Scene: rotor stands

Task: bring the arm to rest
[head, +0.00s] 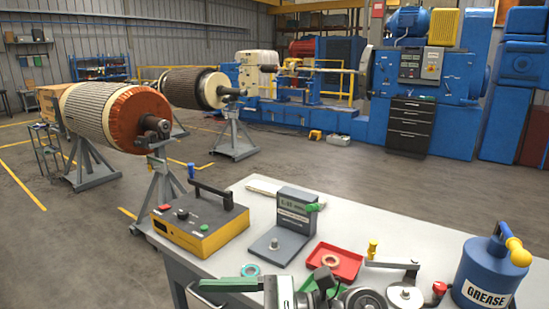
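Grey, black and green parts at the bottom edge in the head view look like my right gripper (207,290) and its wrist. I see nothing held there. My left gripper is not in the head view.
The white bench (405,228) carries a yellow-black control box (200,223), a grey angle stand (290,220), a red tray (335,262), a crank (393,263) and a blue grease can (488,272). Two rotors (100,112) (186,88) rest on floor stands behind. The bench's back right is clear.

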